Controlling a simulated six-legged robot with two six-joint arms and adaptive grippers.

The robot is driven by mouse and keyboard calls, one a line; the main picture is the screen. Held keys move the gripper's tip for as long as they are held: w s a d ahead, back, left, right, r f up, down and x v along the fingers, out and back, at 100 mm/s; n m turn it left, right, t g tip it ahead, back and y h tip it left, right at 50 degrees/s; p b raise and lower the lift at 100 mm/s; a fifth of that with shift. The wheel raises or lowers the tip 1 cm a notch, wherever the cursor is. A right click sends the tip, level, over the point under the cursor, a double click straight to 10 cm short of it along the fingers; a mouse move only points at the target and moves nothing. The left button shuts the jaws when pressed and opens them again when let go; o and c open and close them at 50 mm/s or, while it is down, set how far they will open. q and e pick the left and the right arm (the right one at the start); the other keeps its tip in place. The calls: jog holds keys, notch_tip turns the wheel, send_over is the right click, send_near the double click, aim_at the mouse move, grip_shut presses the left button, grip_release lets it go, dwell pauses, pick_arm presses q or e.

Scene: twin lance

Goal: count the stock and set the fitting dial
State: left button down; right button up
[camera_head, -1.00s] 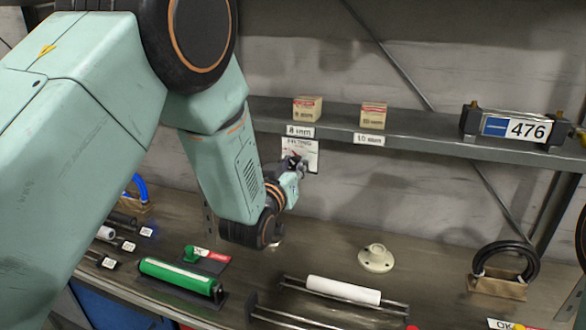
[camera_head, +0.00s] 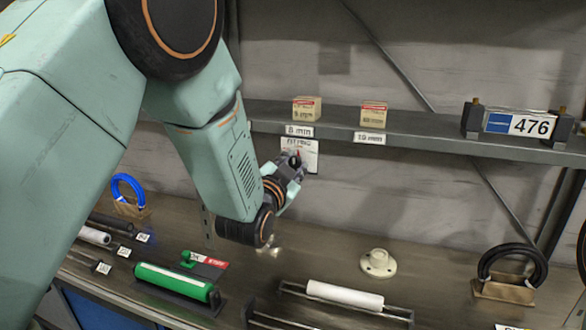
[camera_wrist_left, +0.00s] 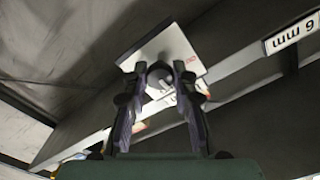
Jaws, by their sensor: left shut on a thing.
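The fitting dial is on a white plate (camera_head: 312,148) headed "FITTING", just under the shelf edge. My left gripper (camera_head: 294,162) is at the plate, shut on the dark knob of the dial. In the left wrist view the gripper's two fingers (camera_wrist_left: 161,88) close around the round knob in front of the plate (camera_wrist_left: 180,48). The knob's pointer and most of the scale are hidden or too small to read. Two small boxes stand on the shelf: one (camera_head: 306,109) above an "8 mm" label, one (camera_head: 373,116) above a "10 mm" label. My right gripper is not in view.
The grey shelf (camera_head: 430,135) carries a "476" display (camera_head: 520,124) at the right. On the bench are a green roll (camera_head: 175,281), a white roll (camera_head: 345,296), a cream flanged fitting (camera_head: 378,263), a blue coil (camera_head: 128,187) and a black coil (camera_head: 512,262).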

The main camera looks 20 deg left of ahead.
pick_arm(q)
jog(key=shift+m, duration=0.3)
jog(key=c, duration=1.1)
grip_release()
jog(key=shift+o, duration=0.2)
jog(key=s, duration=1.2)
jog(key=shift+a, duration=0.2)
